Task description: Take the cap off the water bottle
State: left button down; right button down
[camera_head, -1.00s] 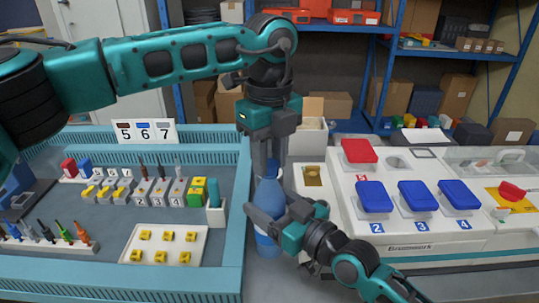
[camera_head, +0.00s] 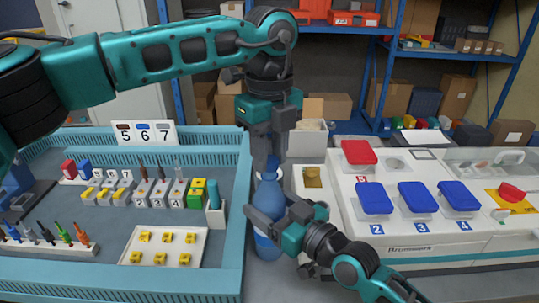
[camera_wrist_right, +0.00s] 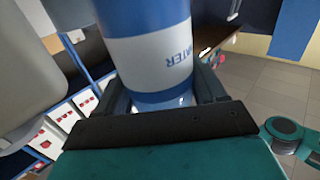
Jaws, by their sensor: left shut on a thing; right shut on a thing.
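The blue water bottle (camera_head: 269,196) stands upright in the narrow gap between the blue tray and the white machine. In the right wrist view the bottle (camera_wrist_right: 150,60) shows a white band with "WATER" upside down. My right gripper (camera_head: 268,222) is shut on the bottle's body from the right. My left gripper (camera_head: 270,156) points straight down above the bottle and is shut at its top. The cap is mostly hidden by the left fingers, and I cannot tell whether it is clear of the neck.
The tray (camera_head: 236,262) to the left holds sockets, screwdrivers and a white plate of yellow pieces. The white machine (camera_head: 400,254) with red and blue lids stands to the right. A white box (camera_head: 308,145) stands behind the bottle. Blue shelves fill the background.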

aim_at(270, 159)
pick_arm(q)
jog(key=shift+r, duration=0.55)
jog(key=shift+r, duration=2.05)
pick_arm(e)
grip_release()
